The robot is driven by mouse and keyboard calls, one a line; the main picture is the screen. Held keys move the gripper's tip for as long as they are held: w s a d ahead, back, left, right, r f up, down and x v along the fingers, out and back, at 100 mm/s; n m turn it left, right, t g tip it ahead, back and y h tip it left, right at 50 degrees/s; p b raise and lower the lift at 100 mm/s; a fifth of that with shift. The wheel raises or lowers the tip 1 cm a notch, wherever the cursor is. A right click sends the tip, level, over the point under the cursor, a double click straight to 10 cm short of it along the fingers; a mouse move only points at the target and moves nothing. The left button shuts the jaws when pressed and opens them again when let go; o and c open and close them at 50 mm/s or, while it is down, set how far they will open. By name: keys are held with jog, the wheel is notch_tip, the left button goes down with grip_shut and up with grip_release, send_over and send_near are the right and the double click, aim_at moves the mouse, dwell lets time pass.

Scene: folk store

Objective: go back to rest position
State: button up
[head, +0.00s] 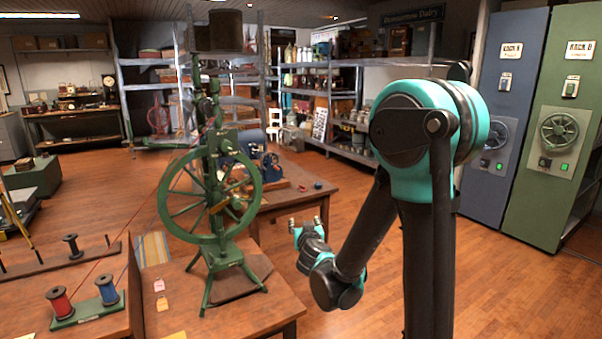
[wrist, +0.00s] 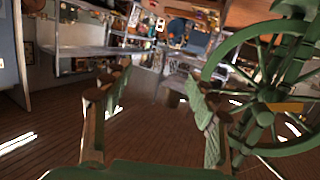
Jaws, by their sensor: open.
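My gripper (head: 308,226) is at the end of my folded teal and black arm, over the open floor to the right of the wooden table. In the wrist view its two fingers (wrist: 160,95) stand apart with nothing between them. A green spinning wheel (head: 210,185) stands on the table to the left of my gripper, apart from it. The wheel also shows at the right of the wrist view (wrist: 270,90), beyond the right finger.
The wooden table (head: 260,316) holds red and blue spools (head: 108,290). A second table (head: 305,196) stands behind it. Blue and green rack cabinets (head: 560,135) stand at the right. Metal shelves (head: 345,100) line the back. Wooden floor (head: 510,290) is clear at the right.

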jog(key=s+d+f+m+g+h, duration=0.1)
jog(key=s+d+f+g+h, duration=0.15)
jog(key=s+d, duration=0.45)
jog(key=s+d+f+m+g+h, duration=0.2)
jog(key=s+d+f+g, duration=0.15)
jog(key=d, duration=0.75)
jog(key=s+d+f+n+g+y, duration=0.1)
jog(key=s+f+g+y, duration=0.2)
jog(key=s, duration=1.4)
notch_tip(320, 180, down, 5)
jog(key=g, duration=0.2)
jog(key=shift+g, duration=0.4)
jog(key=shift+d, duration=0.1)
